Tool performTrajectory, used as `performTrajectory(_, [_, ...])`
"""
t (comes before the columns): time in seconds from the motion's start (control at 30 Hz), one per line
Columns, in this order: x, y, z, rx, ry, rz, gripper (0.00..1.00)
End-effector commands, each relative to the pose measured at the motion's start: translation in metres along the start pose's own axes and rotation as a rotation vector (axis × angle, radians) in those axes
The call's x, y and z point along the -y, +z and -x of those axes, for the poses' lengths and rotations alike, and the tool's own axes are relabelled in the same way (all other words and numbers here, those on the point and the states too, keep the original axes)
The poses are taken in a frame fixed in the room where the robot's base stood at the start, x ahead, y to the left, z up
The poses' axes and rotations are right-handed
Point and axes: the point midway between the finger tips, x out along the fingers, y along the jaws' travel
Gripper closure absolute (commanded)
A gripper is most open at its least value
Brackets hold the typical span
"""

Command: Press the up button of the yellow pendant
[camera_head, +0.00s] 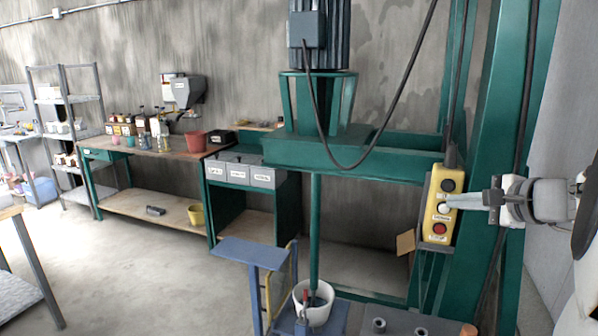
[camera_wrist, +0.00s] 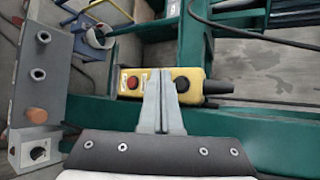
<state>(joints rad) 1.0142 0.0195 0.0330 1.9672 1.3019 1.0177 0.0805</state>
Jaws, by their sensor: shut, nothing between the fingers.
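The yellow pendant (camera_head: 433,219) hangs on the green machine column at the right in the head view. It has a dark button at the top, a pale one in the middle and a red one (camera_head: 439,228) at the bottom. In the wrist view the pendant (camera_wrist: 205,73) lies sideways, with the red button (camera_wrist: 132,82) at left and a dark button (camera_wrist: 182,85) at right. My gripper (camera_head: 452,201) is shut and empty, its tips over the pendant's middle. In the wrist view the fingers (camera_wrist: 160,76) hide the middle button. I cannot tell whether they touch it.
The green machine frame (camera_head: 370,158) stands around the pendant, with a black cable (camera_head: 318,110) looping in front. A white bucket (camera_head: 318,312) stands below the vertical shaft. A workbench (camera_head: 150,146) and grey shelf (camera_head: 68,100) stand at the back left. The floor at left is clear.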

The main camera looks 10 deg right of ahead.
Motion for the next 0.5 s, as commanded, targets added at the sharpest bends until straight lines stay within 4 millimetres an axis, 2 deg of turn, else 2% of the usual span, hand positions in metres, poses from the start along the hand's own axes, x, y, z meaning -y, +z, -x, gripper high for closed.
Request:
performTrajectory(0.2, [0.013,-0.013,-0.019,0.001,0.001,0.000,1.00])
performTrajectory(0.5, [0.019,-0.020,-0.027,-0.001,0.000,-0.001,1.00])
